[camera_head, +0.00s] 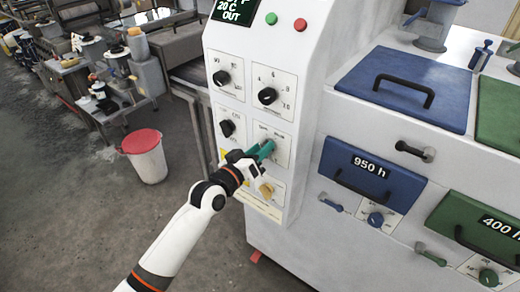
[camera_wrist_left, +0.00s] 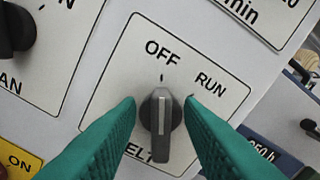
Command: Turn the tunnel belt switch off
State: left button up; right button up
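The tunnel belt switch (camera_wrist_left: 161,120) is a dark grey rotary knob on a white plate marked OFF and RUN, with its lower label partly hidden by a finger. Its pale pointer line points straight up in the left wrist view, at the tick below OFF. My left gripper (camera_wrist_left: 160,103) has its green fingers on either side of the knob, with a small gap visible at each side, so it looks open. In the head view my left gripper (camera_head: 264,150) is at the panel's lower right plate and hides the knob. My right gripper is in neither view.
A green button (camera_head: 271,19) and a red button (camera_head: 300,25) are near the display. Blue drawer (camera_head: 345,165) is to the right.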

pick_arm(q)
jog(key=b+v, duration=0.2)
jog(key=v, duration=1)
jog(key=shift+b, duration=0.3)
